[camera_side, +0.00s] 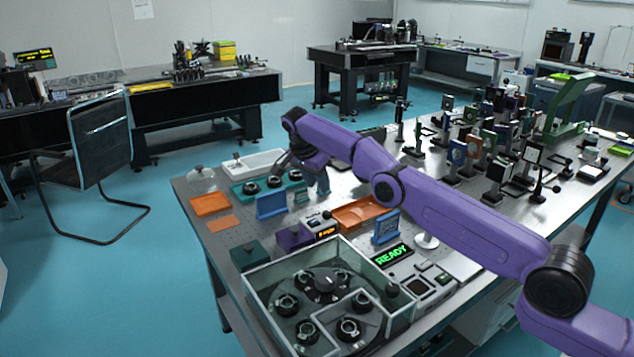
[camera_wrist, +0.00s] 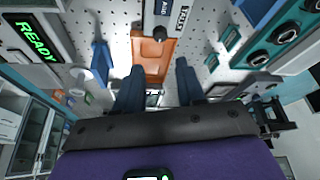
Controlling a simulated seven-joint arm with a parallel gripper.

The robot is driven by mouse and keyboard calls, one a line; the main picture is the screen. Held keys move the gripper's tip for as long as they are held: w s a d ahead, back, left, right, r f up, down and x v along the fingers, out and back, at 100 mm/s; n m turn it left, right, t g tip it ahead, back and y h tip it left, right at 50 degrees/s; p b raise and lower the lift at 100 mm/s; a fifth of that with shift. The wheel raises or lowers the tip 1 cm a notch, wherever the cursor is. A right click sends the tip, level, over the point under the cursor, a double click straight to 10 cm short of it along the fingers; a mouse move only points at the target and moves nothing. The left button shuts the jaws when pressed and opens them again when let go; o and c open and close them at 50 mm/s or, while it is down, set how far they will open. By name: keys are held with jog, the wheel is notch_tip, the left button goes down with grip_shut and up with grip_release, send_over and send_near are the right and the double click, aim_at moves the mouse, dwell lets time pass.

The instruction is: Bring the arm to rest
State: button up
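My purple arm (camera_side: 460,218) reaches in from the right over the optical table (camera_side: 238,240). My gripper (camera_side: 321,187) hangs above the middle of the table, behind the orange tray, and is partly hidden by the wrist in the side view. In the wrist view, the two blue fingers of my gripper (camera_wrist: 159,68) stand apart with nothing between them. The orange tray (camera_wrist: 150,56) lies beyond the fingertips there and also shows in the side view (camera_side: 358,214).
A glass-walled box (camera_side: 262,293) with a carousel stands at the table's front. A device showing READY (camera_side: 393,256) is beside it. A teal rack (camera_side: 245,190) and blue stands (camera_side: 271,204) lie left of my gripper. Several optical mounts (camera_side: 497,170) crowd the right.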

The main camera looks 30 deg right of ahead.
jog(key=s+a+r+n+y, duration=0.2)
jog(key=s+a+r+n, duration=0.45)
jog(key=a, duration=0.25)
jog(key=s+a+r+n+y, duration=0.1)
jog(key=s+a+n, duration=0.1)
jog(key=s+n, duration=0.35)
jog(key=s+a+r+n, duration=0.2)
jog(key=s, duration=0.6)
jog(key=s+d+f+n, duration=0.2)
jog(key=s+d+n, duration=0.2)
jog(key=s, duration=0.7)
jog(key=s+d+f+n+y, duration=0.1)
jog(key=s+d+n, duration=0.3)
jog(key=s, duration=0.7)
jog(key=s+d+f+n+g, duration=0.1)
jog(key=s+d+n, duration=0.4)
jog(key=s, duration=0.6)
jog(key=shift+s+d+f+y, duration=0.25)
jog(key=shift+d+f+y, duration=0.15)
jog(key=shift+d+f, duration=0.4)
jog(key=shift+a, duration=0.15)
